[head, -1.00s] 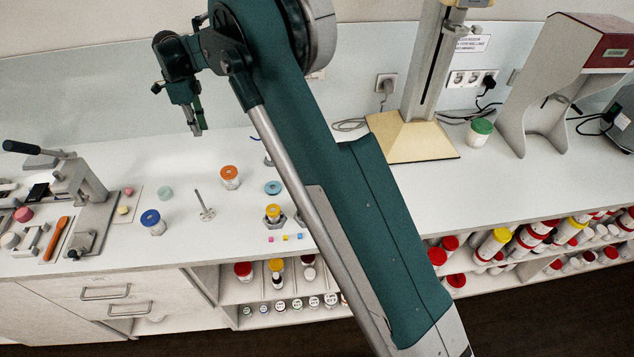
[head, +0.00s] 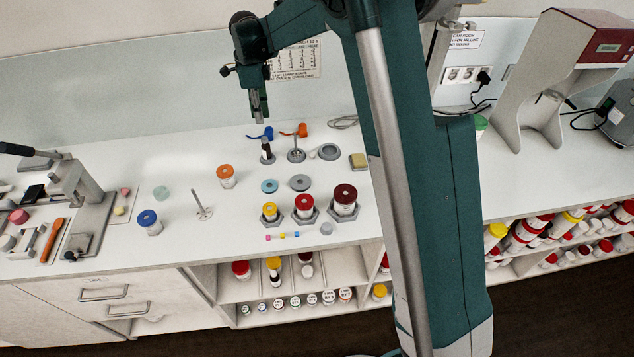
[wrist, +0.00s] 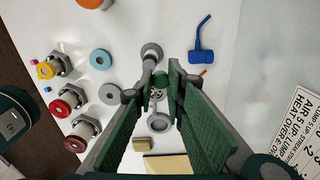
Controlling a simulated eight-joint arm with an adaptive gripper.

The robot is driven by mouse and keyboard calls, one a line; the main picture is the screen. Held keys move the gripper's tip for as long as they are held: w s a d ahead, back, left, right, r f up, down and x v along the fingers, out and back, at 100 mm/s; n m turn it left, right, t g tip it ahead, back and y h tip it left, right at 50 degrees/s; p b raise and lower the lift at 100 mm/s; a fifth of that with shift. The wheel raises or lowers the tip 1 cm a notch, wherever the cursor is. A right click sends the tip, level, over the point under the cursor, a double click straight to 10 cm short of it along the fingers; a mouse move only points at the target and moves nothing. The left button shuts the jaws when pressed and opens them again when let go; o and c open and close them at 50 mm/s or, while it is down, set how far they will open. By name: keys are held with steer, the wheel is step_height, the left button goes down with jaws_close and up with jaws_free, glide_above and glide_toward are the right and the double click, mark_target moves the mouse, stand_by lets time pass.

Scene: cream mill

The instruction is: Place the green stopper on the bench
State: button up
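Jars in grey hex holders (head: 304,208) stand nearer the front. A lever press (head: 85,195) is at left.

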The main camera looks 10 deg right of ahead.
steer(key=s+d+m, duration=0.1)
steer(key=s+d, duration=0.3)
steer(key=d, duration=0.6)
steer(key=s+d, duration=0.5)
steer(key=d, duration=0.5)
glide_above(367, 189)
step_height(367, 189, down, 3)
steer(key=shift+f+m, duration=0.4)
steer(key=shift+f, duration=1.25)
steer(key=shift+f, duration=2.9)
steer(key=shift+f, duration=2.05)
